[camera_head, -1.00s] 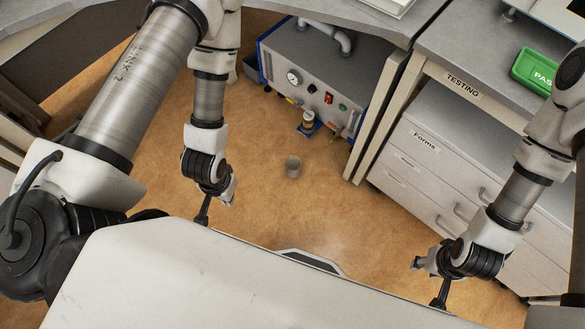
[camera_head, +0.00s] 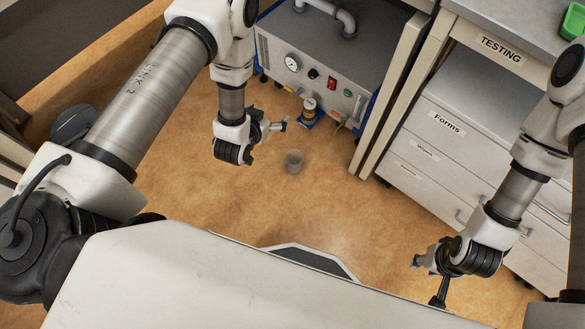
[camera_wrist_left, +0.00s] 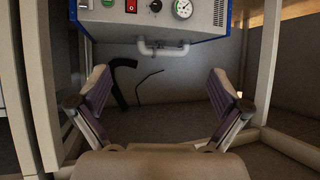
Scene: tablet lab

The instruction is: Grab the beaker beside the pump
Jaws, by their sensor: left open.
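The beaker (camera_head: 294,161) is a small grey cup standing upright on the floor in the head view, in front of the pump (camera_head: 300,75), a grey and blue box with a gauge and a red switch. My left gripper (camera_head: 272,137) is just left of the beaker and above the floor, apart from it. In the left wrist view its fingers (camera_wrist_left: 160,112) are spread wide with nothing between them. That view shows the pump (camera_wrist_left: 155,22) but no beaker.
A small brass-coloured fitting (camera_head: 309,107) sticks out at the pump's lower front. A drawer cabinet (camera_head: 440,135) stands at the right under the bench marked TESTING, with a bench leg (camera_head: 390,110) between it and the pump. The orange floor (camera_head: 330,215) around the beaker is open.

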